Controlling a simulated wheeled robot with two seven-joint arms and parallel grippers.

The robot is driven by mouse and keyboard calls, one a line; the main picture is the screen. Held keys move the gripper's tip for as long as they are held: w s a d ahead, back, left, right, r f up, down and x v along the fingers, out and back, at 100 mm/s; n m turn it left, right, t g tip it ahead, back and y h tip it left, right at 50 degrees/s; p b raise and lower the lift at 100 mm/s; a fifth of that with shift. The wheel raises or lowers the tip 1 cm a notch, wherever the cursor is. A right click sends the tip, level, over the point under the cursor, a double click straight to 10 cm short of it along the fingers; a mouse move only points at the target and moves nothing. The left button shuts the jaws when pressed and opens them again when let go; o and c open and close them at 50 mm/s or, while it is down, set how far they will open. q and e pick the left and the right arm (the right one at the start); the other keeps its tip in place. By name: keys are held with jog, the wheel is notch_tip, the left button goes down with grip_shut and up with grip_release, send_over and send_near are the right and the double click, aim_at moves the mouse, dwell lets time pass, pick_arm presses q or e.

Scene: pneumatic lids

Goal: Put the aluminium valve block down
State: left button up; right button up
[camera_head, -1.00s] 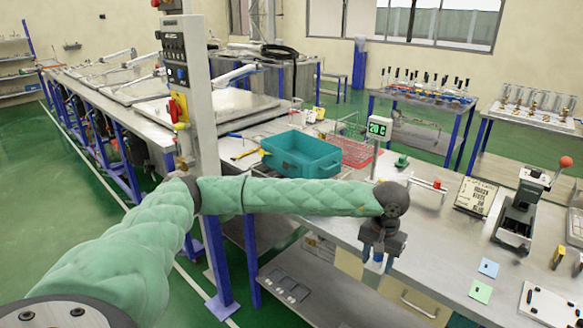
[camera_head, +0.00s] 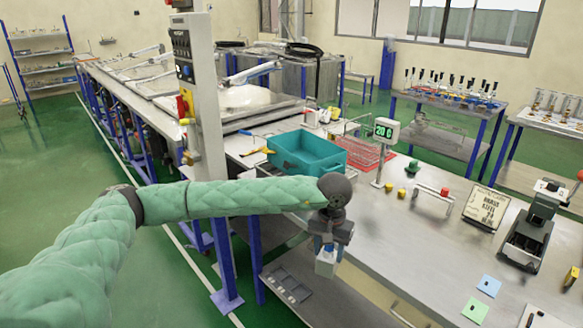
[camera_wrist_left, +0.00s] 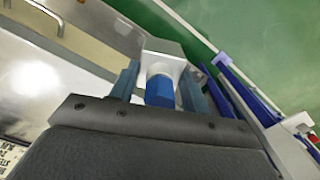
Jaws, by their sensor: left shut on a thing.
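The aluminium valve block (camera_head: 326,264) is a small pale block hanging below my left gripper (camera_head: 328,244). It is in front of the steel bench's near edge in the head view. In the left wrist view the pale block (camera_wrist_left: 166,54) sits between the two fingers of my left gripper (camera_wrist_left: 160,84), with a blue cylindrical part (camera_wrist_left: 160,92) on the side toward the palm. The gripper is shut on it. I cannot tell the block's height against the bench top. My right gripper is not in view.
The steel bench (camera_head: 400,235) has a clear stretch right of the gripper. On it stand a teal crate (camera_head: 303,150), a red rack (camera_head: 368,152), a scale display (camera_head: 386,130), a sign (camera_head: 486,206) and a black press (camera_head: 528,235). A lower shelf (camera_head: 330,308) lies beneath.

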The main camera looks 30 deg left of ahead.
pick_arm(q)
jog(key=shift+a, duration=0.2)
jog(key=shift+w+d, duration=0.1)
jog(key=shift+d, duration=0.15)
jog(key=w+a+r+n+b, duration=0.1)
jog(key=w+a+r+n, duration=0.5)
jog(key=w+r, duration=0.6)
jog(key=w+a+r+n, duration=0.2)
jog(key=a+n, duration=0.5)
jog(key=n, duration=0.5)
jog(key=w+a+r+n, duration=0.1)
jog(key=a+r+n, duration=0.2)
jog(key=a+n, duration=0.5)
jog(key=n, duration=0.4)
jog(key=shift+w+a, duration=0.3)
jog(key=shift+w, duration=0.1)
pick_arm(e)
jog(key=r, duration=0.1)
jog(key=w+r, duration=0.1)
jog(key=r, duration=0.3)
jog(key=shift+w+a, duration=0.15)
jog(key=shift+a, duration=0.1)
